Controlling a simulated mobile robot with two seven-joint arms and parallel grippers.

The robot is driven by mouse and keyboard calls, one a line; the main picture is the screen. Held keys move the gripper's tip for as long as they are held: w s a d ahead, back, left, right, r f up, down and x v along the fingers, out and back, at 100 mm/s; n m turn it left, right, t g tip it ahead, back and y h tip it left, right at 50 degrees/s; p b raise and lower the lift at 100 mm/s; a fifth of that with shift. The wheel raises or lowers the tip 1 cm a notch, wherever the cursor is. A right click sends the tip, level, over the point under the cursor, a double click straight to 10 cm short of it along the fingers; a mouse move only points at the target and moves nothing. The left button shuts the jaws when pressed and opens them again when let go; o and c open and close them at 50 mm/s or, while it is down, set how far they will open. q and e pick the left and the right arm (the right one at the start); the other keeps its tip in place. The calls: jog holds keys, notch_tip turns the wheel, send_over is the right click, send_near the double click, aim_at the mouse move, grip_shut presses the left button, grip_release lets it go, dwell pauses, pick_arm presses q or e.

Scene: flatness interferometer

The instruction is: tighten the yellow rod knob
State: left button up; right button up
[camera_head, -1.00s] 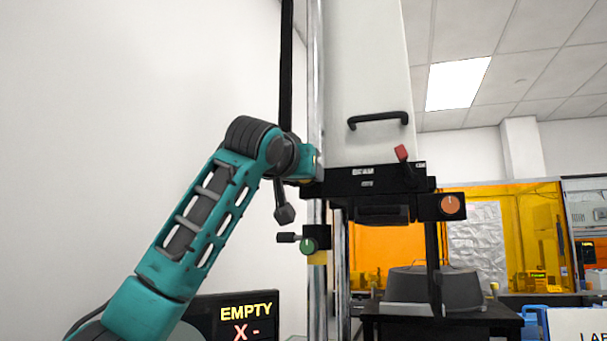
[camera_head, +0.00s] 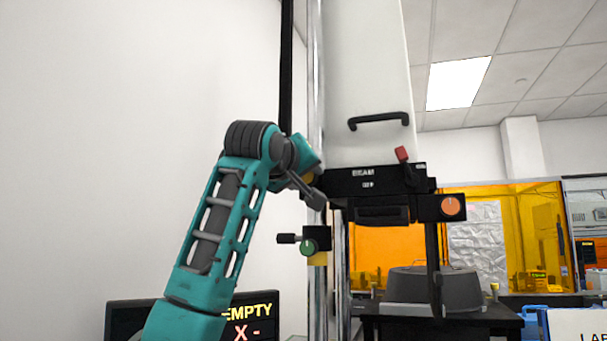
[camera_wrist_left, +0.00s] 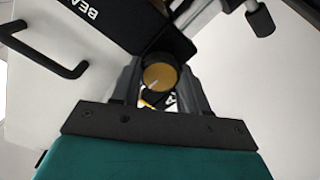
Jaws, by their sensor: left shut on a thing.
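The yellow rod knob (camera_wrist_left: 160,76) is a round yellow disc with a pale pointer line, facing my left wrist camera. My left gripper (camera_wrist_left: 157,70) has one grey finger on each side of the knob and is shut on it. In the head view a bit of the yellow knob (camera_head: 308,178) shows beside my teal wrist, at the left end of the black BEAM block (camera_head: 375,182). My right gripper is not in view.
A chrome post (camera_head: 315,290) stands behind the knob. Below it, a black clamp with a green knob (camera_head: 308,248) sticks out. An orange knob (camera_head: 452,206) and a red lever (camera_head: 402,154) are to the right. A screen (camera_head: 245,312) reads EMPTY. The left wall side is clear.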

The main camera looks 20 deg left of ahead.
pick_arm(q)
jog(key=shift+a+r, duration=0.1)
jog(key=shift+r, duration=0.05)
jog(key=o, duration=1.1)
jog(key=shift+c, duration=0.2)
jog(key=s+b, duration=0.3)
jog(key=s, duration=1)
jog(key=shift+a+b, duration=0.15)
jog(key=shift+b, duration=0.25)
